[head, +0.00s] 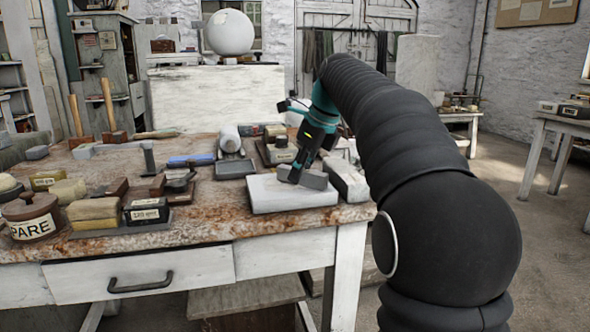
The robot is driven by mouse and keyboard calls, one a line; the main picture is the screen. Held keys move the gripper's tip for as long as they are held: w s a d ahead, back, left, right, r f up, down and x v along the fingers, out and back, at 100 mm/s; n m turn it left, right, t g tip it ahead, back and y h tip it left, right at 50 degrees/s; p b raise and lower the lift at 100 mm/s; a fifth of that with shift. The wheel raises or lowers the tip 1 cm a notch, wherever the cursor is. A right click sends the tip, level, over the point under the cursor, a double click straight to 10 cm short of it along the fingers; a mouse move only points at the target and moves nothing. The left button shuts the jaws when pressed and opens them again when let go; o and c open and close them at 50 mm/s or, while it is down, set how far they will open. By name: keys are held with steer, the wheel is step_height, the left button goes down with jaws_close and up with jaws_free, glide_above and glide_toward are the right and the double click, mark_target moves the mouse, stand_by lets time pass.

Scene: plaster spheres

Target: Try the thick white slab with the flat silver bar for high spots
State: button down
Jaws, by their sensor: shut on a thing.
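The thick white slab (272,196) lies flat near the right end of the rusty-topped workbench. My gripper (297,177) reaches down over the slab and is shut on the flat silver bar (316,180). The bar looks grey and lies lengthwise across the slab's upper face, toward its back right. It is at or very near the surface; I cannot tell whether it touches. My gripper's fingers hide part of the bar's left end.
A long whitish block (346,181) stands close to the slab's right. A dark grey block (236,169) lies behind left of it. A lidded brown pot (33,213), yellowish blocks (94,211) and a labelled black box (147,211) crowd the left. Bare bench shows in front.

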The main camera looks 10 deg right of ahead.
steer(key=shift+s+d, duration=1)
steer(key=shift+w+a, duration=1.55)
steer(key=shift+a, duration=0.05)
steer(key=shift+s+d, duration=1.55)
steer(key=shift+d, duration=0.05)
steer(key=shift+w+a+r, duration=0.7)
steer(key=shift+w+a, duration=0.1)
